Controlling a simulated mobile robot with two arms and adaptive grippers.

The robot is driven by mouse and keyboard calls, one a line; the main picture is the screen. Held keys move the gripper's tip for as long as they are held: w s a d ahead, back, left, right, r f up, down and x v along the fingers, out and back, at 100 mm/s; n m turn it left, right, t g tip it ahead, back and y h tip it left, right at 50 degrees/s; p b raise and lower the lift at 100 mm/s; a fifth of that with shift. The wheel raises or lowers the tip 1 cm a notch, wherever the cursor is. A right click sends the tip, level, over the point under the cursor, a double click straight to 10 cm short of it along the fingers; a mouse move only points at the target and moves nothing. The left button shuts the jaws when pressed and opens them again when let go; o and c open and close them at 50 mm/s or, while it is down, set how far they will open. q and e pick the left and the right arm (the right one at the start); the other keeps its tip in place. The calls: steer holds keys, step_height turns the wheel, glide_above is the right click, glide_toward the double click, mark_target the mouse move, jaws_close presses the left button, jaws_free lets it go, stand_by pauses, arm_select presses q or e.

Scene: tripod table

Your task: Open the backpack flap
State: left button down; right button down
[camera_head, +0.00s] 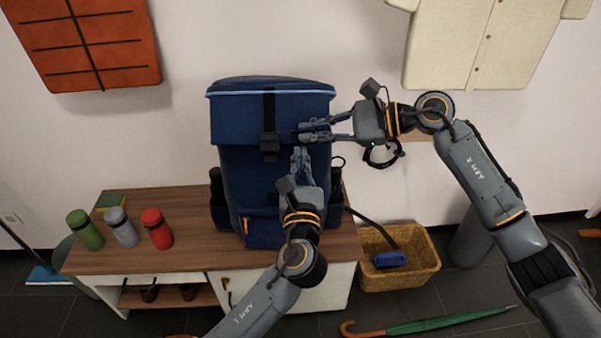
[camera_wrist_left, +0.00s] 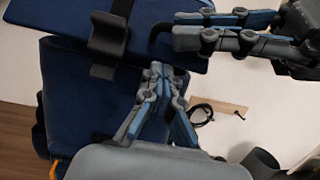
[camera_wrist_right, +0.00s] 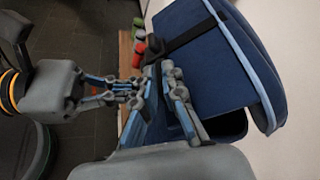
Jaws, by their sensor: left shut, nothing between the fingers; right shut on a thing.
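The blue backpack (camera_head: 235,185) stands upright on the wooden table. Its flap (camera_head: 235,122) hangs down over the upper front, edged in light blue along the top. A black strap with a buckle (camera_head: 269,143) runs down the flap's middle. My right gripper (camera_head: 298,132) is shut at the flap's lower part, right of the buckle; a dark piece shows at its tips in the left wrist view (camera_wrist_left: 160,33). The exact grip is partly hidden. My left gripper (camera_head: 299,152) is shut and empty just below, in front of the backpack, its tips (camera_wrist_left: 160,70) near the flap's lower edge.
Green (camera_head: 85,230), grey (camera_head: 122,227) and red (camera_head: 157,229) bottles stand left on the table (camera_head: 150,258). A wicker basket (camera_head: 410,277) and green umbrella (camera_head: 440,322) are on the floor at right. The wall is close behind the backpack.

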arm_select(q)
steer(key=shift+r, duration=0.1)
steer(key=shift+w+r, duration=0.1)
steer(key=shift+r, duration=0.55)
arm_select(e)
steer(key=c, duration=1.4)
jaws_free()
steer(key=shift+c, duration=0.2)
